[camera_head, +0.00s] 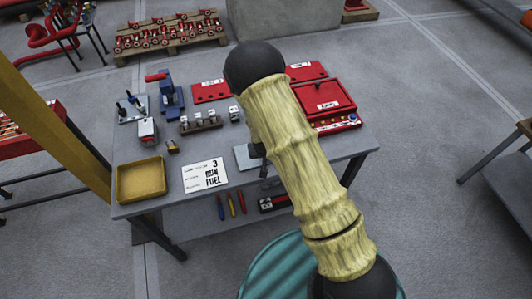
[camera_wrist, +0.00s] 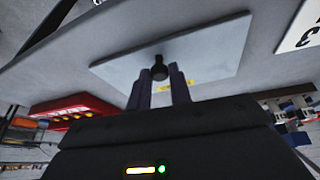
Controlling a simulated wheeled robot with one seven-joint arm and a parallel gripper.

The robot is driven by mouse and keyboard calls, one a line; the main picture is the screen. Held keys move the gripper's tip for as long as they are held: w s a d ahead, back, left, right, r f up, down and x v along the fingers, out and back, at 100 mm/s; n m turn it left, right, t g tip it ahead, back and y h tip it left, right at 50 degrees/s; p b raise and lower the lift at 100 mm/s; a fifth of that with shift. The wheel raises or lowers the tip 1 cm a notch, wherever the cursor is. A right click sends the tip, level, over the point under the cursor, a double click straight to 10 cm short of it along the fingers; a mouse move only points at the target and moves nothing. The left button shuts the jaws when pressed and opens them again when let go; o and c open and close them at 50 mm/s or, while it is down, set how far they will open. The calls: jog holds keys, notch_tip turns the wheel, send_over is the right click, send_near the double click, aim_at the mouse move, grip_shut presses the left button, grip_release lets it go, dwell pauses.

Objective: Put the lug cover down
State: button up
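The lug cover appears to be the flat light-grey plate (camera_wrist: 215,52) with a black knob (camera_wrist: 159,70) and a small yellow mark. In the head view the plate (camera_head: 243,157) is at the table's middle, right of the white card, partly hidden by my arm. My gripper (camera_wrist: 160,78) has one finger on each side of the knob and looks shut on it. In the head view my gripper (camera_head: 263,168) shows only as a small dark part beside my arm. I cannot tell whether the plate touches the table top.
The grey table (camera_head: 235,190) holds a yellow tray (camera_head: 141,180), a white card (camera_head: 205,175), blue tools (camera_head: 171,95), small blocks (camera_head: 200,122) and a red case (camera_head: 325,98). A yellow post (camera_head: 50,100) stands at the left. Bare table lies in front of the card.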

jog(key=o, duration=0.3)
jog(key=shift+o, duration=0.2)
jog(key=b+v, duration=0.1)
jog(key=v, duration=1.1)
dwell(0.5)
jog(key=s+d+r+m+g, duration=0.1)
jog(key=s+d+r+g, duration=0.1)
jog(key=s+d+r, duration=1.1)
jog(key=shift+s+d+m, duration=0.2)
jog(key=shift+d+m, duration=0.1)
jog(key=shift+d, duration=0.5)
